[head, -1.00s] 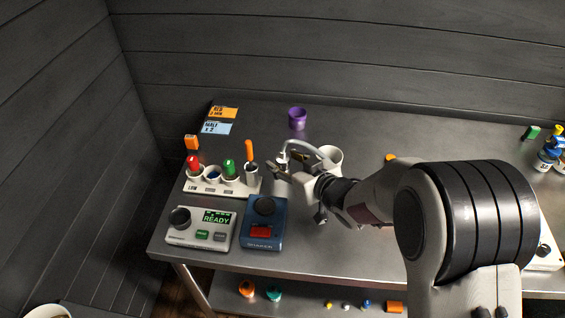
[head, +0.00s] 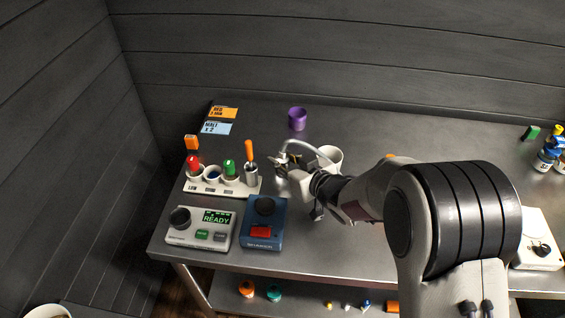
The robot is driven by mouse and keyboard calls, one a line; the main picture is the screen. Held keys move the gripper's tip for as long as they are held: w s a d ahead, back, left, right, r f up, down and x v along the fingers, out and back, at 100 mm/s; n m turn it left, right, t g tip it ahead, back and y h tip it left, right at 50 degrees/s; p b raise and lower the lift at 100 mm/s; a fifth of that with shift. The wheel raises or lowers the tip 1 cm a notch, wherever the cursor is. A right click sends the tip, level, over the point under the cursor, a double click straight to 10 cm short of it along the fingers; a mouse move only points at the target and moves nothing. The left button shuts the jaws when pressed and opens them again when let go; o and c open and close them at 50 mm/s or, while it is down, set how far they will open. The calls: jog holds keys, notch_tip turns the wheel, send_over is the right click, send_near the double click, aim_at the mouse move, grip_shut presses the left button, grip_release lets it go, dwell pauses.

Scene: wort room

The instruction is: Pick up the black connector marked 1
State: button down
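I cannot make out a black connector marked 1 for certain. A small black piece (head: 541,249) sits on a white box at the right, partly behind my arm; no marking on it is readable, and I cannot tell if it is the connector. My gripper (head: 281,172) is over the table's left half, just right of the white holder and behind the blue device. Its fingers are small and partly hidden, so whether it is open or shut is unclear. I see nothing clearly held in it.
A white holder (head: 215,186) with cups and coloured pieces, a READY device (head: 200,228) and a blue device (head: 263,230) stand left. A purple cup (head: 297,118) and white cup (head: 330,158) stand behind my gripper. Small bottles (head: 547,158) stand far right. The back middle is clear.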

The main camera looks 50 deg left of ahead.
jog(key=shift+r, duration=0.1)
jog(key=shift+r, duration=4.95)
